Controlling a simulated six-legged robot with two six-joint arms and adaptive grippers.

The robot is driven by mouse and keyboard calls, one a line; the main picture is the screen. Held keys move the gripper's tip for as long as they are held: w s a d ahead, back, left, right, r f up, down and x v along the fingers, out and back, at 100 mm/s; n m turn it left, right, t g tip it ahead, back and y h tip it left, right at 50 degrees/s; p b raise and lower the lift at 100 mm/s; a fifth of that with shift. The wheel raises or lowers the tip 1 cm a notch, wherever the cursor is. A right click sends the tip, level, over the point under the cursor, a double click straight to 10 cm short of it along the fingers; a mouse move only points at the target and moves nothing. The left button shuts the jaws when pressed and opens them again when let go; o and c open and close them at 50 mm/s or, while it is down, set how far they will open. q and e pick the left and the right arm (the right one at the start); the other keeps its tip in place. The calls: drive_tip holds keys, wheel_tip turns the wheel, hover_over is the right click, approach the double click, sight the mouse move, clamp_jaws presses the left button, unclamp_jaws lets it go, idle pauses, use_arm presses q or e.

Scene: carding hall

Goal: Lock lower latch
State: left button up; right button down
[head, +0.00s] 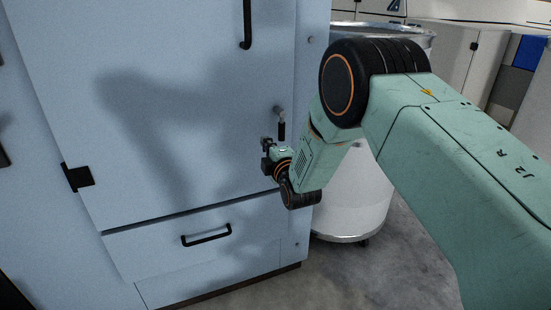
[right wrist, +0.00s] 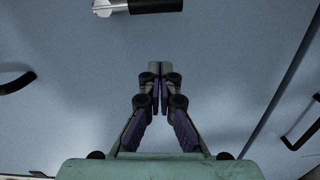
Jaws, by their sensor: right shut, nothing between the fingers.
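The lower latch (head: 281,130) is on the right edge of the light blue cabinet door (head: 190,110). It has a metal pivot at the top and a black grip that hangs straight down. My right gripper (head: 266,152) is just below and left of the grip, close to the door front. In the right wrist view the latch (right wrist: 150,5) shows at the top edge, partly cut off, ahead of the fingertips and apart from them. The right gripper's fingers (right wrist: 159,68) are together with nothing between them. My left gripper is not in view.
Below the door is a drawer with a black handle (head: 206,236). A black door handle (head: 246,22) is higher up, and a black hinge (head: 77,177) is at the left. A white drum (head: 350,205) stands right of the cabinet, behind my right arm. Bare floor shows at the lower right.

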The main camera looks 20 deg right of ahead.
drive_tip(key=s+p, duration=0.1)
drive_tip(key=s, duration=0.7)
drive_tip(key=shift+s+d+r+p, duration=0.15)
drive_tip(key=shift+d+p, duration=0.15)
drive_tip(key=shift+p, duration=0.1)
drive_tip(key=shift+a, duration=0.15)
